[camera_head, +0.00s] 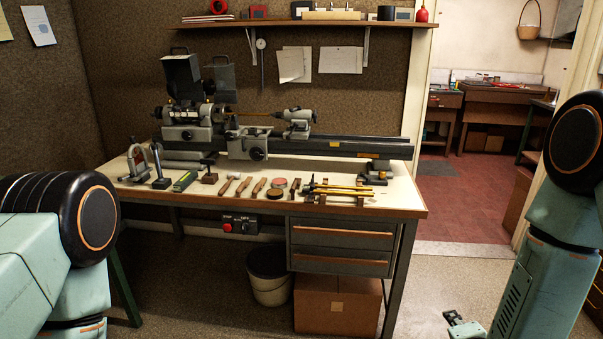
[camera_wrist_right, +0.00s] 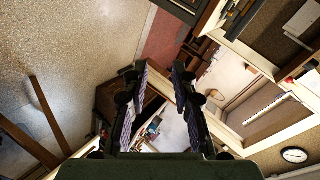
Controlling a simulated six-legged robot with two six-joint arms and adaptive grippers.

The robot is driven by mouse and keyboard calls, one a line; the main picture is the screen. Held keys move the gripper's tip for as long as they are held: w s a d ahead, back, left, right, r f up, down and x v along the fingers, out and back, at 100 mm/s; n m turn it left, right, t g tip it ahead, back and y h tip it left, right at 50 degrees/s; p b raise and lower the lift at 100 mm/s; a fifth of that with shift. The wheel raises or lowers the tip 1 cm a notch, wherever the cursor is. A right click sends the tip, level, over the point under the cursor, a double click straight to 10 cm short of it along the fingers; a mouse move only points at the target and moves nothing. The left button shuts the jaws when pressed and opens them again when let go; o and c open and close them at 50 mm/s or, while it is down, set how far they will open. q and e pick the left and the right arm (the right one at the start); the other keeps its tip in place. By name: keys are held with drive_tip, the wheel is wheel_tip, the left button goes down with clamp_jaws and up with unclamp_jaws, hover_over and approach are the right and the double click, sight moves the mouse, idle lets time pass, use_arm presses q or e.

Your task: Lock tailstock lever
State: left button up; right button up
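The lathe (camera_head: 255,140) stands on the workbench across the room. Its grey tailstock (camera_head: 298,122) sits on the dark bed, right of the grey carriage (camera_head: 248,142). The tailstock lever is too small to make out, so I cannot tell its position. My right gripper (camera_head: 463,326) shows at the bottom right, low and far from the lathe. In the right wrist view my right gripper (camera_wrist_right: 158,72) has its two fingers spread apart with nothing between them. My left gripper is out of view; only my left arm shows at the left edge.
The workbench top (camera_head: 405,203) carries several hand tools along its front and a rack of brass tubes (camera_head: 340,190). A bucket (camera_head: 268,275) and a cardboard box (camera_head: 337,305) stand beneath it. Open floor lies right of the bench, before a doorway. A shelf (camera_head: 275,22) hangs above.

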drive_tip(key=w+d+r+m+t+h+b, duration=0.1)
drive_tip(key=w+d+r+m, duration=0.1)
drive_tip(key=r+m, duration=0.1)
drive_tip(key=w+d+r+m+t+h+b, duration=0.1)
drive_tip(key=w+d+r+m+t+h, duration=0.1)
drive_tip(key=w+d+r+m, duration=0.1)
drive_tip(key=w+d+r+m+t+h+b, duration=0.1)
drive_tip(key=w+d+r+m, duration=0.1)
drive_tip(key=w+r+m, duration=0.1)
drive_tip(key=shift+d+r+m+t+h+b, duration=0.15)
drive_tip(key=shift+r+m+h+b, duration=0.05)
drive_tip(key=shift+r+m, duration=0.25)
drive_tip(key=shift+d+r+m+t+h+b, duration=0.15)
drive_tip(key=shift+r+m+h, duration=0.05)
drive_tip(key=shift+r+m, duration=0.2)
clamp_jaws()
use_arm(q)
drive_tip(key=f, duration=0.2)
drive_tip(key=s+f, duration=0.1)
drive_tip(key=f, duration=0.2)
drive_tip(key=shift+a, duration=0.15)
use_arm(e)
drive_tip(key=shift+s+r, duration=0.2)
drive_tip(key=shift+r, duration=0.3)
